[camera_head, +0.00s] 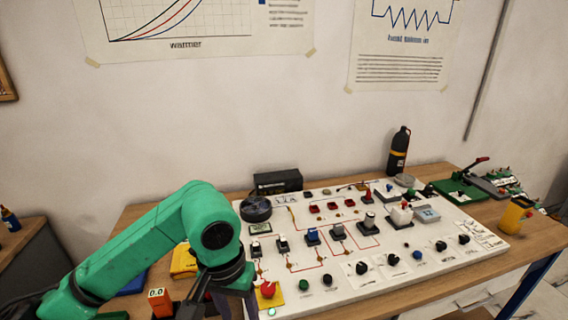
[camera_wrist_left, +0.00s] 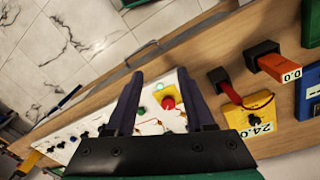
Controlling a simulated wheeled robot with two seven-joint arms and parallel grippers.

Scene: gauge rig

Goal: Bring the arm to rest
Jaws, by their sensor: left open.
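My green left arm (camera_head: 150,245) comes in from the left and bends down at the front left of the white gauge panel (camera_head: 400,285). Its dark left gripper (camera_head: 232,302) hangs beside the panel's red button (camera_head: 268,290), partly cut off by the bottom edge. In the left wrist view the two fingers of the left gripper (camera_wrist_left: 160,76) stand apart with nothing held between them. The red button (camera_wrist_left: 168,102) on its yellow plate shows beyond and between them; I cannot tell the distance. My right gripper is not in view.
The panel carries switches, knobs and red wiring. A block marked 0.0 (camera_head: 158,302) and a yellow meter marked 24.0 (camera_wrist_left: 250,122) lie near the arm. A black bottle (camera_head: 398,152) and a green lever device (camera_head: 460,188) stand farther back. Bare wood shows at the table's right front.

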